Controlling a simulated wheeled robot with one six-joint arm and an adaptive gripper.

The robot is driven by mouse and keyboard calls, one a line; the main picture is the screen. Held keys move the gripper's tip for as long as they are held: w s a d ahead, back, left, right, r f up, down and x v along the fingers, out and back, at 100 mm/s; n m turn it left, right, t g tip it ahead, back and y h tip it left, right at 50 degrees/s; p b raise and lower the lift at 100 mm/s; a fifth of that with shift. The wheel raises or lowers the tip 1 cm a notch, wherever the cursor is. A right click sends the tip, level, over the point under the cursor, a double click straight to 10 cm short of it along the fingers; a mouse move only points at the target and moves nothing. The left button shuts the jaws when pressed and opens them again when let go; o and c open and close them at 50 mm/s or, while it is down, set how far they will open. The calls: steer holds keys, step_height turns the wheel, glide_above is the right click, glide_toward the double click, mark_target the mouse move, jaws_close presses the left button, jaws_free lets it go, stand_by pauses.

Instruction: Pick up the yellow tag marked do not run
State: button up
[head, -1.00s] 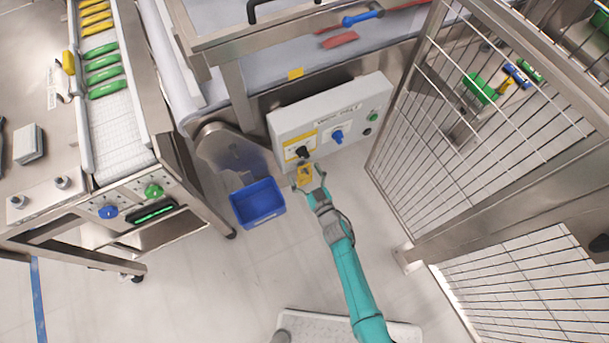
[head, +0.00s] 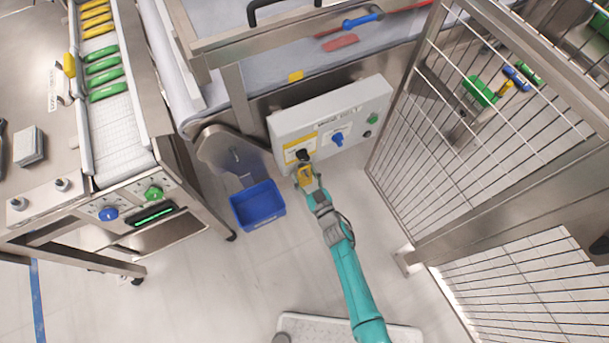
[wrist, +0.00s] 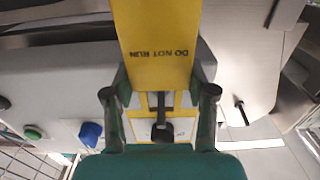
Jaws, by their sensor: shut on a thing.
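The yellow tag (wrist: 156,48) is between the fingers of my gripper (wrist: 160,98) in the wrist view. Its "DO NOT RUN" lettering reads upside down there. In the head view the yellow tag (head: 304,176) shows small at the end of my arm, in my gripper (head: 308,181), just in front of the grey control box (head: 285,123). My gripper is shut on the tag. A black knob (head: 302,155) on a yellow panel sits right behind it. I cannot tell whether the tag still touches the knob.
A blue bin (head: 258,204) stands on the floor left of my gripper. The control box also has a blue knob (head: 337,139) and a green button (head: 373,118). A wire-mesh fence (head: 440,130) stands to the right. The floor below the box is open.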

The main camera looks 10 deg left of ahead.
steer(key=shift+r, duration=0.4)
steer(key=shift+s+d, duration=0.25)
steer(key=shift+s, duration=0.05)
steer(key=v, duration=1.7)
steer(key=shift+s+d+r, duration=0.1)
steer(key=w+a+r, duration=0.1)
steer(key=a+r, duration=0.3)
steer(key=a, duration=0.4)
steer(key=w+a+r+g, duration=0.1)
steer(key=a+r, duration=0.4)
steer(key=a, duration=0.2)
steer(key=a+r, duration=0.4)
steer(key=a, duration=0.4)
steer(key=f+x, duration=0.1)
steer(key=x, duration=0.9)
steer(key=shift+w+d+h, duration=0.25)
steer(key=shift+d+h, duration=0.05)
steer(key=shift+h, duration=0.1)
